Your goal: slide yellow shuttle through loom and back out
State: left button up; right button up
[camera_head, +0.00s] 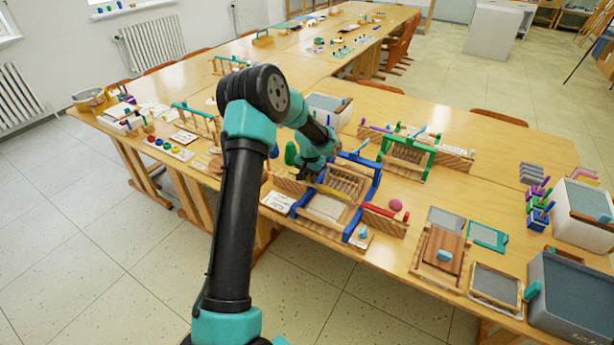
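A blue-framed loom (372,180) stands at the front edge of the table, with a pale cloth and wooden slats inside it. A thin yellow piece (334,192), which looks like the yellow shuttle, lies across the middle of the loom, between its sides. My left gripper (308,172) is at the left side of the loom, close to the yellow piece's left end. Its fingertips are small and dark and partly hidden by its own wrist, so I cannot tell whether they hold the shuttle. My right gripper is not in view.
A green loom (408,155) stands behind. Wooden frames and grey bins (572,295) fill the table's right end. Another loom (196,120) stands to the left.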

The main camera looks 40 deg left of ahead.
pick_arm(q)
jog(key=o, duration=0.4)
jog(key=shift+w+d, duration=0.1)
jog(key=shift+d, duration=0.05)
jog(key=shift+r, duration=0.55)
notch_tip(320, 180, up, 16)
jog(key=shift+r, duration=0.15)
